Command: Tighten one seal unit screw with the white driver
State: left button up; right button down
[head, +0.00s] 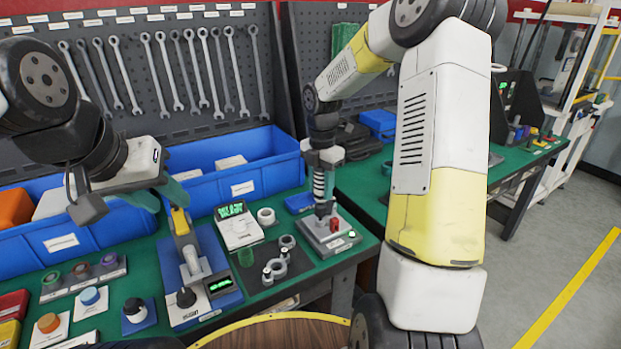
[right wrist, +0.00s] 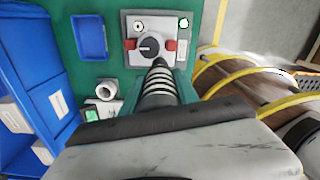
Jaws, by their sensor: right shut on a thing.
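My right gripper (head: 322,170) is shut on the driver, which has a banded pale and dark grip (head: 319,186). The driver points down over a grey seal unit (head: 343,243) on the green bench. In the right wrist view the driver (right wrist: 158,88) sits between my teal fingers, and its far end meets or overlaps the lower edge of the seal unit (right wrist: 169,27). Red clamps flank a dark round part (right wrist: 149,46) there. The screw is not distinct, and contact cannot be told. My left gripper (head: 158,198) appears open and empty above the bench, by a yellow-topped press.
Blue bins (head: 276,146) line the back of the bench. The press (head: 202,278), a small display box (head: 237,226), a black plate with metal rings (head: 274,267) and a blue tray (head: 300,202) stand near the seal unit. A round wooden table (head: 275,334) is in front.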

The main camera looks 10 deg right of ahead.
aim_at(321, 176)
jog(key=shift+f, duration=0.8)
dwell(3.5)
jog(key=shift+r, duration=2.55)
